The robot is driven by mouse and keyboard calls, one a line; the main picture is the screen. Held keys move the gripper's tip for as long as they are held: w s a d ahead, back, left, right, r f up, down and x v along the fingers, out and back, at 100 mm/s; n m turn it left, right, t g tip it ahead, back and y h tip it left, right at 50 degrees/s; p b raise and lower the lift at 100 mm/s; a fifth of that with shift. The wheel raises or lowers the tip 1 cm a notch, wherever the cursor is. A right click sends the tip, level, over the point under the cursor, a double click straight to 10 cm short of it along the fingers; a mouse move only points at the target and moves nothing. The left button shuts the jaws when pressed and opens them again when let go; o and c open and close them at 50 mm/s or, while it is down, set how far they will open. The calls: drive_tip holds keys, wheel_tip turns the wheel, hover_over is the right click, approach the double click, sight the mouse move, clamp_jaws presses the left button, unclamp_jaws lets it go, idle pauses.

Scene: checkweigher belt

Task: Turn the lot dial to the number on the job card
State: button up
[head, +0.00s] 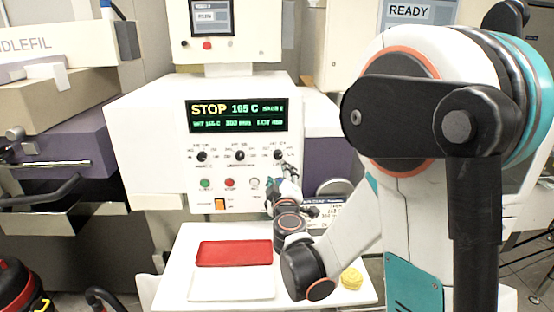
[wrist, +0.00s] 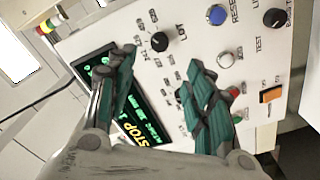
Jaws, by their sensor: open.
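The lot dial (wrist: 159,41) is a black round knob on the white panel, with LOT printed beside it and small numbers around it. Its setting is too small to read. In the head view it appears to be the rightmost black knob (head: 278,154) under the display. My gripper (wrist: 162,57) is open, its two dark fingers apart on either side below the dial in the wrist view, with nothing between them. In the head view my gripper (head: 286,184) is in front of the panel's right side, just below that knob. I cannot make out a readable job card.
The green display (head: 238,115) reads STOP. A blue reset button (wrist: 217,14), a white test button (wrist: 225,60), another black knob (wrist: 274,18) and an orange switch (wrist: 270,95) are near the dial. A red tray (head: 234,253) lies on the white table below.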

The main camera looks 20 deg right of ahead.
sight(278, 156)
drive_tip(key=x, duration=1.2)
drive_tip(key=shift+c, duration=0.6)
drive_tip(key=c, duration=0.9)
